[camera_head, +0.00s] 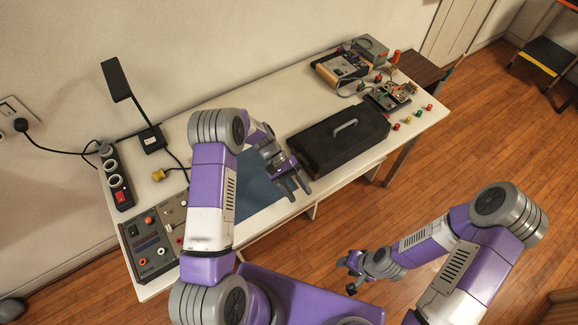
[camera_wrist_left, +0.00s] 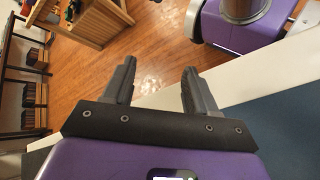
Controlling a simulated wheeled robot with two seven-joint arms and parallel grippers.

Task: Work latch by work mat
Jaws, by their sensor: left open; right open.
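The blue work mat (camera_head: 257,193) lies on the white table, partly hidden behind my left arm; its edge shows in the left wrist view (camera_wrist_left: 285,135). A black case (camera_head: 340,150) with a grey handle stands shut on the table, right of the mat. I cannot make out a latch on it. My left gripper (camera_head: 299,190) is open and empty at the table's front edge, between mat and case; in the left wrist view its fingers (camera_wrist_left: 156,80) are apart, with floor between them. My right gripper (camera_head: 350,275) is open and empty, over the floor in front of the table.
A power strip (camera_head: 116,178), a black lamp (camera_head: 150,137) and a control panel (camera_head: 150,243) stand at the table's left. Electronic devices (camera_head: 340,68), a circuit board (camera_head: 388,96) and several small coloured parts (camera_head: 407,120) lie at the far right. The floor in front is clear.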

